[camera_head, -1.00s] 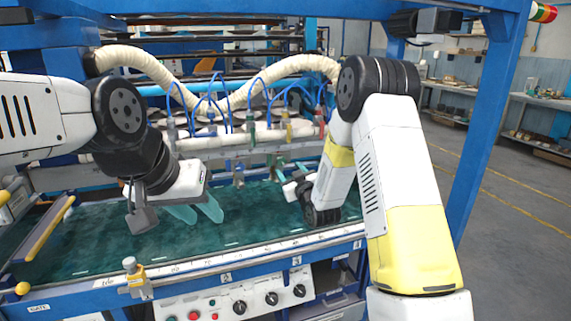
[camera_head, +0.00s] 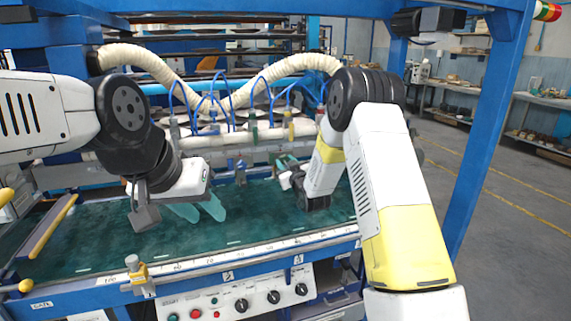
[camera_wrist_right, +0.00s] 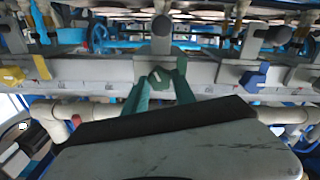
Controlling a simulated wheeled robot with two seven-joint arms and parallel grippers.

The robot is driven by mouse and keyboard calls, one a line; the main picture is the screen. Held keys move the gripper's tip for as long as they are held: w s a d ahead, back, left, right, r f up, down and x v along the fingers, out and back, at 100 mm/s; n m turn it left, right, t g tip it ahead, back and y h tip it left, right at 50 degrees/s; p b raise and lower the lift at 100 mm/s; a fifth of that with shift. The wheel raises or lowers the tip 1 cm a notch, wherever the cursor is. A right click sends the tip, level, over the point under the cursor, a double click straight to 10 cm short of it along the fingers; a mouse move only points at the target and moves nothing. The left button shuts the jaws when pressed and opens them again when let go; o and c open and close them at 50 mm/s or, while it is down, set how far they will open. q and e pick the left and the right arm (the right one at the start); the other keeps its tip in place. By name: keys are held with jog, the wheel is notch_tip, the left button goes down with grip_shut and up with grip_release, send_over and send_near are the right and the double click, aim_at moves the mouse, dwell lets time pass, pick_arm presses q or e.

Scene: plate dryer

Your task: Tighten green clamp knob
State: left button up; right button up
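The green clamp knob (camera_wrist_right: 160,77) is in the middle of the right wrist view, on the front of a grey bar. The two teal fingers of my right gripper (camera_wrist_right: 163,78) reach up on either side of it. They are apart, with a gap on the right side; contact on the left is unclear. In the head view my right gripper (camera_head: 285,166) is at the grey rail, partly hidden by its own wrist, and I cannot make out the knob there. My left gripper (camera_head: 198,211) is open and empty above the green bed, with its fingers spread.
A yellow knob (camera_wrist_right: 12,75) and a blue knob (camera_wrist_right: 253,76) flank the green one along the bar. The green bed (camera_head: 100,235) is clear in front. A control panel (camera_head: 240,298) is on the machine's front. A blue post (camera_head: 480,140) stands right.

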grip_shut()
jog(key=shift+m, duration=0.9)
jog(key=m, duration=0.8)
jog(key=shift+d+m, duration=0.1)
jog(key=shift+m, duration=0.3)
jog(key=m, duration=0.4)
jog(key=shift+m, duration=0.3)
jog(key=m, duration=0.4)
jog(key=shift+m, duration=2.4)
jog(key=shift+f, duration=0.1)
